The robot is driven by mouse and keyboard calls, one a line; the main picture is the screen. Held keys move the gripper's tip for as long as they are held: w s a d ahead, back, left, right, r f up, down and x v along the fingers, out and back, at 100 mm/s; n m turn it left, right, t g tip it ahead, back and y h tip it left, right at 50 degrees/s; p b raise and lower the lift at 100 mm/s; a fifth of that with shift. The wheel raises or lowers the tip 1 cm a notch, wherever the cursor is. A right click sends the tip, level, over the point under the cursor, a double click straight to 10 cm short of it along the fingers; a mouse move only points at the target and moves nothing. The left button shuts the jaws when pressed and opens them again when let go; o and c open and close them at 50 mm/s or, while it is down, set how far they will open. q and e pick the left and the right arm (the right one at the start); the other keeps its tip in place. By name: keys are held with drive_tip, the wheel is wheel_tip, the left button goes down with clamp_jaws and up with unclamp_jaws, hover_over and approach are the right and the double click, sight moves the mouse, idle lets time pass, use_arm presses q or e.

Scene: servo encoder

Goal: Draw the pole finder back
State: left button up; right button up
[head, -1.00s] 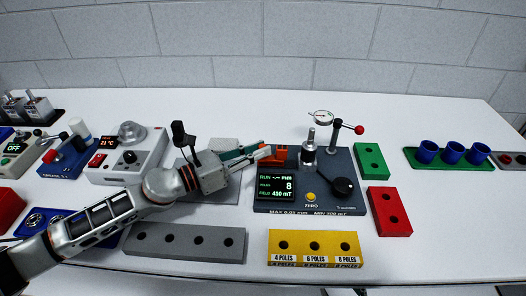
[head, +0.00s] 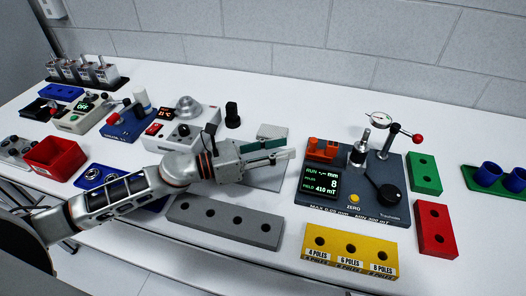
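The orange pole finder (head: 320,149) sits at the back left of the dark tester (head: 340,209), beside the metal spindle (head: 357,152) with a gap between them. The tester's display (head: 320,183) reads RUN -.-- mm, 8 poles, 410 mT. My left gripper (head: 290,147) is left of the pole finder and apart from it. Its fingers point right, a narrow gap shows between their tips, and nothing is seen in it. My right gripper is not in view.
A dial gauge (head: 380,118) and a red-knobbed lever (head: 416,139) stand behind the spindle. Green (head: 424,173) and red (head: 436,228) blocks lie right of the tester.

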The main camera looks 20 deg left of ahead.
use_arm(q)
drive_tip(key=shift+v, duration=2.45)
